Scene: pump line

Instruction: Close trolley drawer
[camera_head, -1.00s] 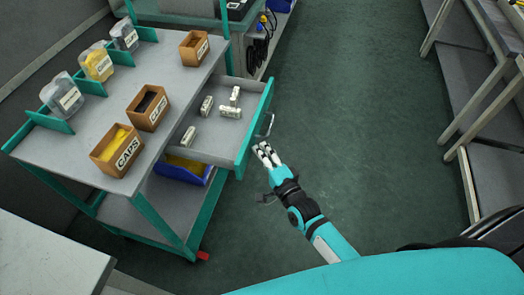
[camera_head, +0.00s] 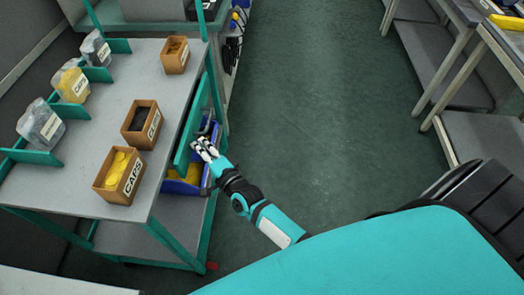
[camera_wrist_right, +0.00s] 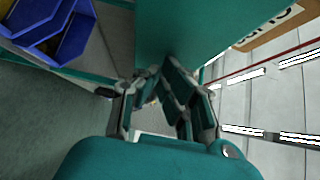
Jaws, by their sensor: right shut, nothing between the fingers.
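The trolley (camera_head: 85,150) stands at the left in the head view. Its drawer's teal front (camera_head: 193,125) lies close along the right edge of the trolley top, and the drawer's inside is hidden. I cannot tell whether a small gap is left. A handle (camera_head: 212,128) shows on the front. My right gripper (camera_head: 206,149) is shut and empty, at the near part of the drawer front. In the right wrist view, its fingertips (camera_wrist_right: 163,72) are at the teal front (camera_wrist_right: 190,25), apparently touching it. My left gripper is not in view.
Boxes of caps (camera_head: 121,176) and other parts stand on the trolley top, with clear bins (camera_head: 42,124) at its left. A blue bin (camera_head: 184,186) sits below the drawer. Free green floor (camera_head: 310,130) lies to the right, with benches (camera_head: 470,85) beyond.

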